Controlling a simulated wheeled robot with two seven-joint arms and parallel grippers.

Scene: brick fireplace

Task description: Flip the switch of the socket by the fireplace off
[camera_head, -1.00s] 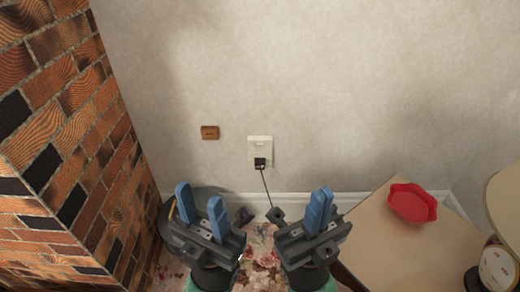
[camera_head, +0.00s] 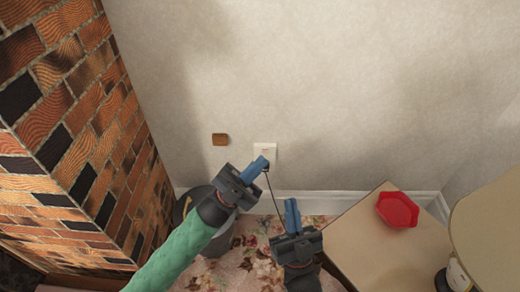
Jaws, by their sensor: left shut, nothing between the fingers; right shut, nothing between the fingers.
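The white wall socket (camera_head: 268,149) is on the wall to the right of the brick fireplace (camera_head: 75,130). A dark cord (camera_head: 273,193) hangs from its lower part; the plug is mostly hidden behind my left gripper. My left gripper (camera_head: 262,161) is shut and empty, with its blue fingertips in front of the socket's lower left part. I cannot tell whether they touch it, and the switch's position is too small to tell. My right gripper (camera_head: 291,202) is shut and empty, lower, below the socket and apart from it.
A small brown wall plate (camera_head: 220,139) is left of the socket. A dark round bin (camera_head: 214,240) stands below, partly behind my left arm. A wooden table (camera_head: 370,240) with a red dish (camera_head: 397,210) and a lamp (camera_head: 490,235) are at the right. The wall above is clear.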

